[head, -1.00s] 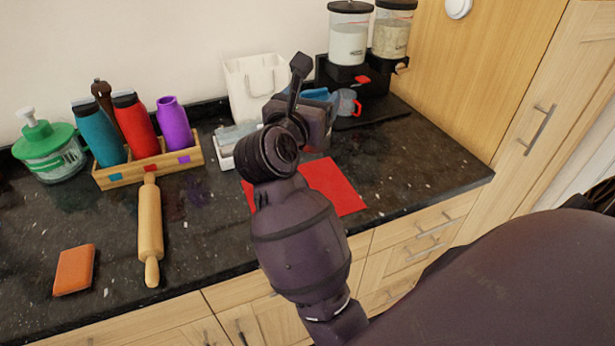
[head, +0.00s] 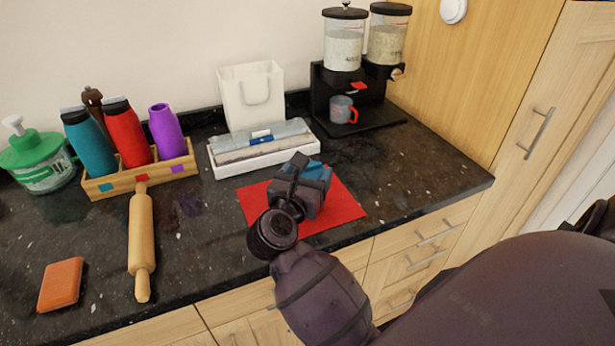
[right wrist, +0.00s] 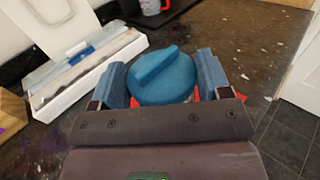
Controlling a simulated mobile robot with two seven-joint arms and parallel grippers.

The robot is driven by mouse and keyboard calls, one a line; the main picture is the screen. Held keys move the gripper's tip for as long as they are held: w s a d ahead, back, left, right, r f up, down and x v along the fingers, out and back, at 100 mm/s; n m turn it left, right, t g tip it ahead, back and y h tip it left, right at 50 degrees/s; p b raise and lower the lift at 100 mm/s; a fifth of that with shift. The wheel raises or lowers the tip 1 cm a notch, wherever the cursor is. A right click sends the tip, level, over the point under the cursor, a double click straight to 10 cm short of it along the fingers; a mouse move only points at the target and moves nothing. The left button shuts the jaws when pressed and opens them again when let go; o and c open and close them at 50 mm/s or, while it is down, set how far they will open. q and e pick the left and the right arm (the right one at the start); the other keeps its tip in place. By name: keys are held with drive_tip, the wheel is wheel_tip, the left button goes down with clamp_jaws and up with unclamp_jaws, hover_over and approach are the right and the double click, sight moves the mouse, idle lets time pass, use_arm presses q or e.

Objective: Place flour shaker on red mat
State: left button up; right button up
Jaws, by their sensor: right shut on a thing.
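The red mat (head: 345,208) lies flat on the dark counter near its front edge. My right gripper (head: 316,172) is over the mat in the head view and hides its middle. In the right wrist view it is shut on a round blue-topped thing (right wrist: 163,77) with a raised ridge, which I take to be the flour shaker. The blue fingers are on both sides of it, and slivers of red mat show beside it. The shaker's lower part is hidden, so I cannot tell whether it touches the mat. My left gripper is not in view.
A white tray of boxes (head: 262,160) sits just behind the mat, with a white bag (head: 250,95) behind it. A dispenser (head: 345,80) with a cup (head: 342,109) stands at the back right. A rolling pin (head: 141,240) and a bottle rack (head: 142,181) are left.

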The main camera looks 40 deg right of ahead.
drive_tip(key=shift+f, duration=0.3)
drive_tip(key=shift+f, duration=0.1)
drive_tip(key=shift+f, duration=0.15)
drive_tip(key=o, duration=1.3)
drive_tip(key=shift+r, duration=0.2)
